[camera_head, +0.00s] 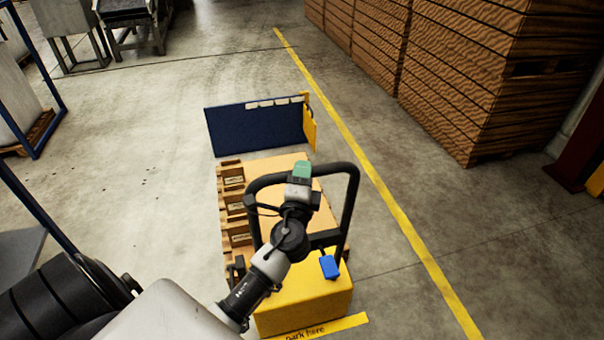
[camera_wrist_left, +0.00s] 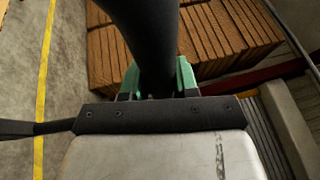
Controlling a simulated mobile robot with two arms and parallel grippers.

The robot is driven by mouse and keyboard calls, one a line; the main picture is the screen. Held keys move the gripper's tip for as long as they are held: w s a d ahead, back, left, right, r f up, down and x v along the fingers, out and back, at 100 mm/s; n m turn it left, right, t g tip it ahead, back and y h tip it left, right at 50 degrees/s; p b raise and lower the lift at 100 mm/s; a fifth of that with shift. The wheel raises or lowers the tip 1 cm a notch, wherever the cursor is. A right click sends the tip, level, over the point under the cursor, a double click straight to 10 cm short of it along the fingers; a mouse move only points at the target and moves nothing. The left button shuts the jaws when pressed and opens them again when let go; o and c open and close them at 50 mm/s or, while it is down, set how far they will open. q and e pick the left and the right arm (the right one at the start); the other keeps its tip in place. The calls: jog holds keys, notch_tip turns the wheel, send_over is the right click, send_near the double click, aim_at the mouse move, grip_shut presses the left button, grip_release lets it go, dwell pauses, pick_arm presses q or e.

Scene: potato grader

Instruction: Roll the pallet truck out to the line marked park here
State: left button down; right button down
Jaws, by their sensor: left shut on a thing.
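The yellow pallet truck (camera_head: 305,298) stands low in the head view, with its black looped handle (camera_head: 351,200) rising toward me. My left gripper (camera_head: 301,172), with green fingertips, is shut on the top bar of the handle. In the left wrist view the dark handle bar (camera_wrist_left: 143,40) passes between the green fingers (camera_wrist_left: 158,78). A yellow strip marked park here (camera_head: 318,329) lies on the floor at the truck's near end, partly cut off by the frame edge. My right gripper is not in view.
A wooden pallet (camera_head: 232,208) with a flat tan top sits over the truck's forks. A blue panel (camera_head: 255,128) stands beyond it. A long yellow floor line (camera_head: 385,195) runs along the right, before stacked wooden crates (camera_head: 455,85). Open concrete lies to the left.

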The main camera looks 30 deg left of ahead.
pick_arm(q)
jog(key=shift+s+d+f+b, duration=0.2)
jog(key=shift+d+f+b, duration=0.1)
jog(key=shift+f+b, duration=0.05)
jog(key=shift+s+d+r, duration=0.1)
jog(key=shift+d, duration=0.05)
jog(key=shift+s+d+r, duration=0.1)
jog(key=c, duration=1.1)
grip_release()
jog(key=shift+s, duration=0.1)
jog(key=shift+c, duration=0.2)
jog(key=o, duration=0.3)
jog(key=shift+r, duration=0.1)
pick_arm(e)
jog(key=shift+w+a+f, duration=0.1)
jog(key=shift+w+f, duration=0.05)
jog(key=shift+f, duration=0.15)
